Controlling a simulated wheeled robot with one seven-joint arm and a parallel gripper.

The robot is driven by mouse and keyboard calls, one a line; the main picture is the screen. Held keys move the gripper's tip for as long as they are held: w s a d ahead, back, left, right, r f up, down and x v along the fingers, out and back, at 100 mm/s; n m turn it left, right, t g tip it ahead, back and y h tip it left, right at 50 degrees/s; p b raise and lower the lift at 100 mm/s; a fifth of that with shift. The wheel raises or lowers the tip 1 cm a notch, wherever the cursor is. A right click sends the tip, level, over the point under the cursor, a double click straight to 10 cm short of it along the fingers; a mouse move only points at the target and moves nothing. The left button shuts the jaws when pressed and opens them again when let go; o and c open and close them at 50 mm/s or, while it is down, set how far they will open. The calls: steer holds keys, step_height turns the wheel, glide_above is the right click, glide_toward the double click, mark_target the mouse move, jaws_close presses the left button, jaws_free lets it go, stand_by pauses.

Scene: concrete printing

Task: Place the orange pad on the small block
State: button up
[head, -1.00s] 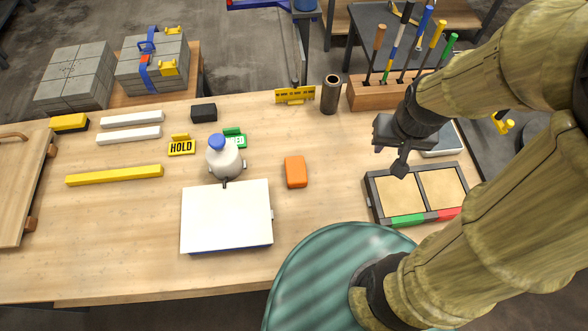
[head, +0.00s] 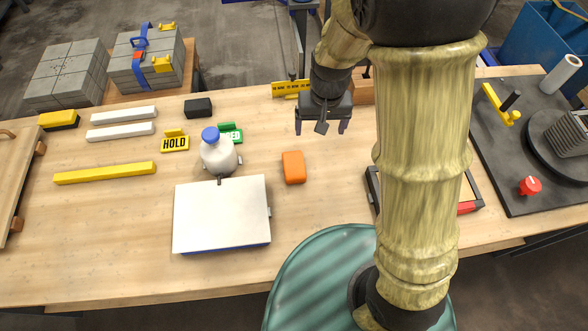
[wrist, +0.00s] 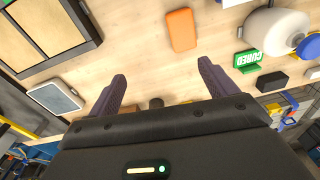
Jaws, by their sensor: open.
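The orange pad (head: 293,167) lies flat on the wooden table, right of the white bottle; it also shows near the top of the wrist view (wrist: 181,30). A small black block (head: 198,108) sits behind the bottle and also shows at the right of the wrist view (wrist: 272,82). Nothing is on top of it. My gripper (head: 321,128) is open and empty, above the table, behind and slightly right of the pad in the head view. Its two spread fingers show in the wrist view (wrist: 162,86), apart from the pad.
The white bottle (head: 219,157) stands between pad and block, near the green sign (head: 231,134) and yellow HOLD sign (head: 175,143). A white-topped box (head: 221,215) lies in front. The divided tray (head: 374,190) is partly hidden by my arm. Table around the pad is clear.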

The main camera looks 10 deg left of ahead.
steer(key=b, duration=0.1)
glide_above(294, 164)
step_height(294, 164, down, 4)
steer(key=shift+a+f+n, duration=0.1)
steer(key=shift+n, duration=0.3)
steer(key=shift+s, duration=0.1)
step_height(294, 164, down, 12)
steer(key=shift+f+p, duration=0.1)
steer(key=shift+p, duration=0.25)
steer(key=shift+f, duration=0.15)
steer(key=shift+f+p, duration=0.6)
steer(key=shift+f, duration=1.85)
